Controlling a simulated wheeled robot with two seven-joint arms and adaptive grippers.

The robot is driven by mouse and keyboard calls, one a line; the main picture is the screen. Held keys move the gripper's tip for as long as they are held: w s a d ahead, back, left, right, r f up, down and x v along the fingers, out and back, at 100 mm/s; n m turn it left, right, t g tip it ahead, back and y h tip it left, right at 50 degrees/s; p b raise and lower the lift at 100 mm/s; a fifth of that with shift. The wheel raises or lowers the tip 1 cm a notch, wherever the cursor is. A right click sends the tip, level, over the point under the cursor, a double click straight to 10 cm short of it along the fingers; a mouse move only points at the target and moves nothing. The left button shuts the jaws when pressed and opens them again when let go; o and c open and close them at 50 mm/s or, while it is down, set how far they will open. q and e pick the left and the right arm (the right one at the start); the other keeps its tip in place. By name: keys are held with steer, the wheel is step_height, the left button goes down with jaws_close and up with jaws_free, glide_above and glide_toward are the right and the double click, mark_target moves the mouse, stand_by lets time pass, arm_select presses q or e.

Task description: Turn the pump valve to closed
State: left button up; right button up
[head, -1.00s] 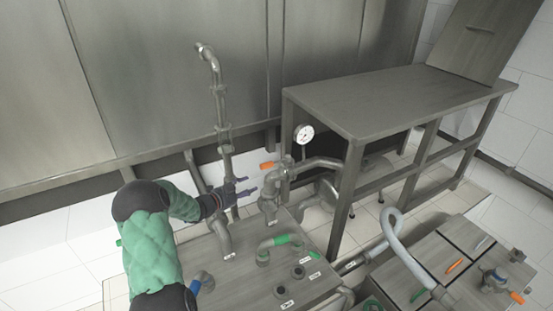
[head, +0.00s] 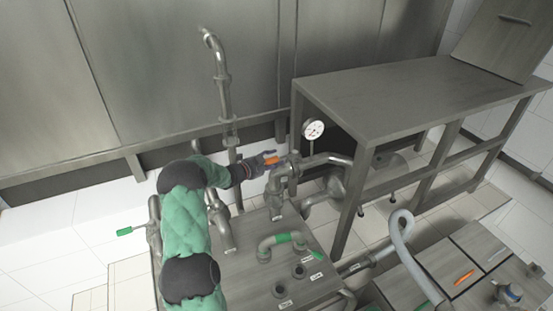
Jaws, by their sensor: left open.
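An orange valve handle (head: 271,161) sits on the grey pipework (head: 284,178) below the round pressure gauge (head: 313,129). No label names it as the pump valve. My left gripper (head: 266,160) is at this handle with its fingers open around or beside it. I cannot tell whether they touch it. The gripper is small here and partly merges with the handle. My right gripper is not in view.
A tall grey pipe (head: 222,85) stands behind my left arm. A metal table (head: 400,90) stands to the right. A green-handled lever (head: 130,230) is at the left.

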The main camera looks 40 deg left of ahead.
arm_select(q)
steer(key=shift+x, duration=1)
